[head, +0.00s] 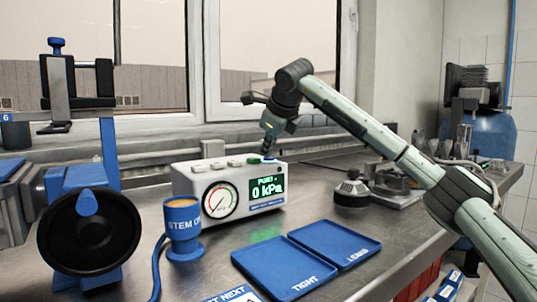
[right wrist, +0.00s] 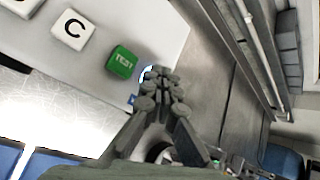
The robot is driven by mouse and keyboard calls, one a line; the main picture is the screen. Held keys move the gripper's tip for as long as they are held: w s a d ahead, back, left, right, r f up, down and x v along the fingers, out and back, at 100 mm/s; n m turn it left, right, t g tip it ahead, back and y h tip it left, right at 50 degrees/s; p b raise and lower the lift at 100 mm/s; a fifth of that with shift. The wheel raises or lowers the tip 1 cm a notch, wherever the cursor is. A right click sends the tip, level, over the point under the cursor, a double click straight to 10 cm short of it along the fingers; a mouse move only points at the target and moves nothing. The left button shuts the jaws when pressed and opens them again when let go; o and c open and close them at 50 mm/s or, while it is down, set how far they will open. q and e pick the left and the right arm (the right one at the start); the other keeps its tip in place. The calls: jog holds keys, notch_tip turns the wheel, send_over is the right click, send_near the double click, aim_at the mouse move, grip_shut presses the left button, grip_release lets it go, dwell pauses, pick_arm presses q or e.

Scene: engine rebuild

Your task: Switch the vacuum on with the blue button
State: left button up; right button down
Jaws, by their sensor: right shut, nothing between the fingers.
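The vacuum tester (head: 188,180) is a white box on the steel bench, with a round gauge and a green display reading 0 kPa. My right gripper (head: 268,155) is shut and empty, pointing down at the right end of the tester's top. A blue-lit button (head: 262,161) shows at its fingertips. In the right wrist view, the shut fingertips (right wrist: 162,80) largely cover this button (right wrist: 146,73), beside a green TEST button (right wrist: 122,62). I cannot tell whether the fingertips touch the button. My left gripper is not in view.
A blue STEM OIL cup (head: 183,235) stands in front of the tester. Two blue trays (head: 285,268) lie in front, one marked TIGHT. A dark round part (head: 351,191) sits to the right. A blue clamp stand (head: 109,150) is at the left.

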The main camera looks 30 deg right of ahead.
aim_at(268, 159)
jog(key=shift+d+r+p, duration=0.1)
jog(key=shift+r+p, duration=1.9)
jog(key=shift+r, duration=0.95)
